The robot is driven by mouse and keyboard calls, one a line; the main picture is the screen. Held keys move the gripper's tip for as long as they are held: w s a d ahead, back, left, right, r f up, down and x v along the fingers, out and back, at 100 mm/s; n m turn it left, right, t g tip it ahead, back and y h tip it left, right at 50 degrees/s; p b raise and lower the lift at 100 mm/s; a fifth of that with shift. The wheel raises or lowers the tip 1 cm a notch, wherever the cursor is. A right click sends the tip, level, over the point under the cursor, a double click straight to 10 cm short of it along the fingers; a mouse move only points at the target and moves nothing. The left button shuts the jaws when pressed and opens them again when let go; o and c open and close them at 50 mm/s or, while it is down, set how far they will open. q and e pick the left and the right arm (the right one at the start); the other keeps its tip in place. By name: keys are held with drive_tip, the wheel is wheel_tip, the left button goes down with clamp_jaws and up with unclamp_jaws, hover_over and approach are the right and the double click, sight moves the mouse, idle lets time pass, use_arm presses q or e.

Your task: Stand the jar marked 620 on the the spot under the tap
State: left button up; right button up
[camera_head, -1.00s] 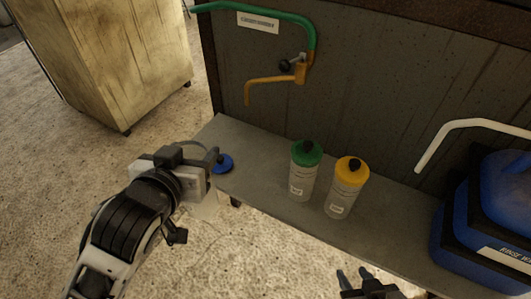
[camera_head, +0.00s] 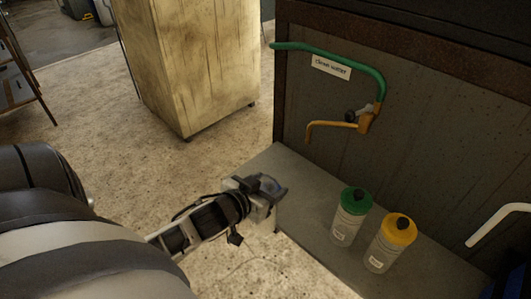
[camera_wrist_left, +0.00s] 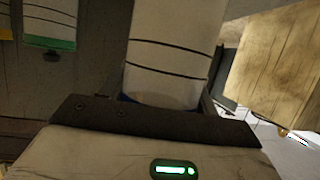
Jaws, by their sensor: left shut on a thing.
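My left gripper (camera_head: 264,192) is shut on a jar at the left end of the bench. In the left wrist view this jar (camera_wrist_left: 172,45) is pale with dark ring lines, a bit of blue at its lower end; in the head view the gripper mostly hides it. Its number is not readable. The orange tap (camera_head: 338,125) hangs from the panel, up and right of the gripper. The bare bench top (camera_head: 298,187) lies below the tap; no marked spot can be made out. My right gripper is out of view.
A green-lidded jar (camera_head: 350,217) and a yellow-lidded jar (camera_head: 391,244) stand on the bench, right of the held jar. A green pipe (camera_head: 340,52) with a "clean water" sign (camera_head: 331,67) runs above the tap. A white pipe (camera_head: 496,223) is at right. A wooden cabinet (camera_head: 190,65) stands behind.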

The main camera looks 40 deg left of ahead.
use_arm(q)
drive_tip(key=shift+w+f, duration=0.1)
drive_tip(key=shift+w, duration=0.4)
drive_tip(key=shift+w+d+f+b, duration=0.1)
drive_tip(key=shift+w+b, duration=0.35)
drive_tip(key=shift+w, duration=0.2)
drive_tip(key=shift+w+d+f+b, duration=0.1)
drive_tip(key=shift+w+b, duration=0.3)
drive_tip(key=shift+w, duration=0.2)
drive_tip(key=w+d+f+b, duration=0.1)
drive_tip(key=w+b, duration=0.2)
drive_tip(key=w, duration=0.9)
drive_tip(key=shift+w, duration=0.2)
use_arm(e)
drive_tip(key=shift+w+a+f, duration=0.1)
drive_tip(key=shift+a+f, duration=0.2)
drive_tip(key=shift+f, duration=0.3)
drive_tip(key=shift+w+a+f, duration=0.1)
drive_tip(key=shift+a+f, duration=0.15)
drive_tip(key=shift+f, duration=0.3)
use_arm(q)
drive_tip(key=shift+f+b, duration=0.45)
drive_tip(key=shift+f, duration=0.1)
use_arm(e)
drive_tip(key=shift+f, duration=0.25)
use_arm(q)
drive_tip(key=o, duration=1.4)
